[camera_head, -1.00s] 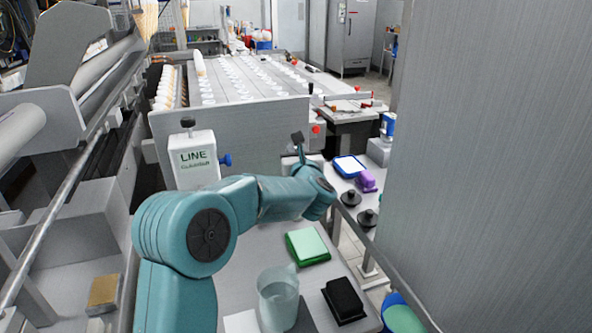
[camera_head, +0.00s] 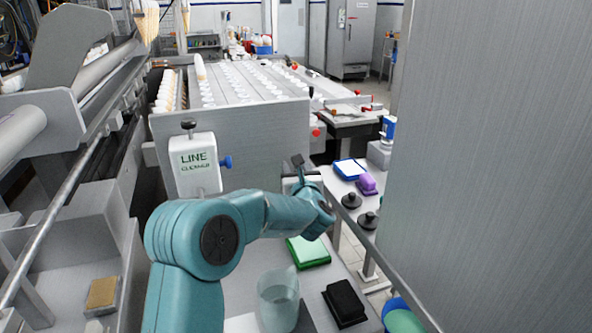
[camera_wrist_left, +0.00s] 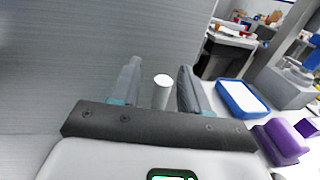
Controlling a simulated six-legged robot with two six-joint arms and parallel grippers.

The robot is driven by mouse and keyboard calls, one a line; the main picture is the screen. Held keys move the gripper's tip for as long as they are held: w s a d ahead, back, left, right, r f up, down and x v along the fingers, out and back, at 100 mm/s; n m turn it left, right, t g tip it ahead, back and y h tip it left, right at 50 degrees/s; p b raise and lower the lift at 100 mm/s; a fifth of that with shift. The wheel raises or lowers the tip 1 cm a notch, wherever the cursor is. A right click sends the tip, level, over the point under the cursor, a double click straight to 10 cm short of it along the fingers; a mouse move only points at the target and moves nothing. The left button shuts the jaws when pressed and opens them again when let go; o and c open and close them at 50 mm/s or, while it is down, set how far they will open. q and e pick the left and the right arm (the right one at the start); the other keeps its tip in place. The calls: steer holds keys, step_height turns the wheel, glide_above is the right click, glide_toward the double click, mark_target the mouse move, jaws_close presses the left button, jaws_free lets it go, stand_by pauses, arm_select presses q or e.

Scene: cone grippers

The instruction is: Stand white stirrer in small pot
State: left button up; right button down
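My left gripper (camera_head: 300,165) is at the far end of the steel worktop, beyond the green block. In the left wrist view it (camera_wrist_left: 160,85) is open, its two dark fingers apart. A white upright cylinder (camera_wrist_left: 162,82), which looks like the end of the white stirrer, stands between the fingers with a gap on each side. Its lower part is hidden behind the gripper's crossbar. I cannot make out the small pot in either view; my arm hides part of that area. My right gripper is not in view.
A clear beaker (camera_head: 278,302), a black block (camera_head: 344,303) and a green block (camera_head: 308,252) stand on the near worktop. A blue-rimmed tray (camera_head: 349,169), purple block (camera_head: 367,184) and black knobbed pieces are to the right. A steel wall (camera_head: 500,170) bounds the right side.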

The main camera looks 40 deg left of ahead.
arm_select(q)
steer(key=b+v, duration=0.1)
steer(key=v, duration=1.1)
steer(key=shift+w, duration=0.1)
